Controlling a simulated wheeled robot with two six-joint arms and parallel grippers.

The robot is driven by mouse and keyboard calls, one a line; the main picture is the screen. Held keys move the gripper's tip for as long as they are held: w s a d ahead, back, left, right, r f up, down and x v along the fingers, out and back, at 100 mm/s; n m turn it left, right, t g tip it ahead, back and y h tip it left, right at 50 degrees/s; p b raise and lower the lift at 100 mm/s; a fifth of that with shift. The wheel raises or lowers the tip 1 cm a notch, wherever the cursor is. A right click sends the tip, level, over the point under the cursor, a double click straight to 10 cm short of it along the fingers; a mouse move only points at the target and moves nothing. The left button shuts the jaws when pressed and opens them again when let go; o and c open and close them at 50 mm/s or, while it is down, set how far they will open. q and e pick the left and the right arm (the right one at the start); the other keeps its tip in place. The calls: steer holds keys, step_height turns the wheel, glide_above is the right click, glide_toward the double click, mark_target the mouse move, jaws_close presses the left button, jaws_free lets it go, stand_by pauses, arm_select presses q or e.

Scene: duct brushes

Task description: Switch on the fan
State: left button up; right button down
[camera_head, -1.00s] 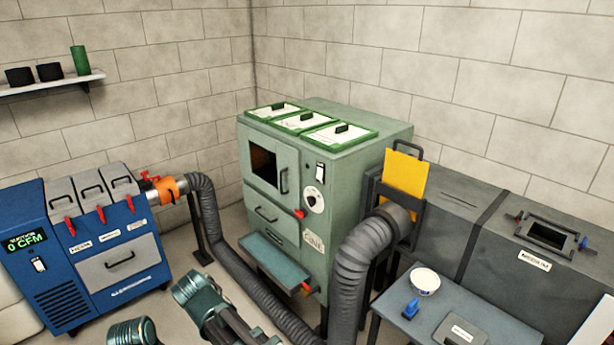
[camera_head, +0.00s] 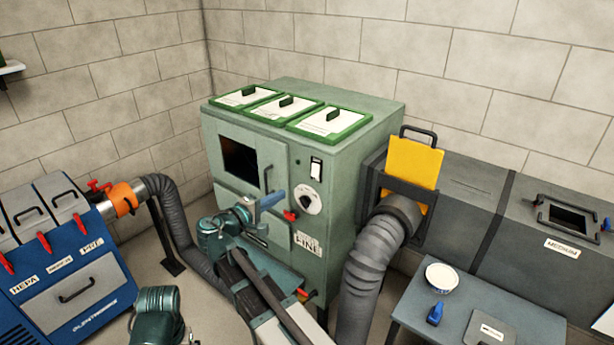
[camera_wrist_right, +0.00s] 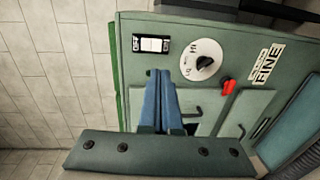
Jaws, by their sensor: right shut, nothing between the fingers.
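A green cabinet (camera_head: 300,155) has a black-and-white rocker switch (camera_head: 316,168) on its front, above a round white dial (camera_head: 307,201) with a dark knob. In the right wrist view the switch (camera_wrist_right: 151,44) and dial (camera_wrist_right: 201,60) lie just beyond the fingertips. I cannot tell the switch's position. My right gripper (camera_head: 273,199) is shut and empty, its blue fingers in front of the cabinet, left of the dial in the head view. The fingers (camera_wrist_right: 158,74) appear apart from the switch. My left gripper is not in view.
A blue HEPA unit (camera_head: 70,255) stands at left, joined by a grey hose (camera_head: 165,210). Another thick hose (camera_head: 370,255) meets a dark duct with a yellow plate (camera_head: 413,163). A red knob (camera_head: 290,215) sits beside the dial. A side table (camera_head: 475,295) holds a bowl (camera_head: 441,278).

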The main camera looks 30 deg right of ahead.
mark_target(314, 176)
steer(key=shift+r, duration=0.1)
steer(key=b+x, duration=0.1)
steer(key=x, duration=1.3)
steer(key=shift+b, duration=0.35)
steer(key=shift+w, duration=0.1)
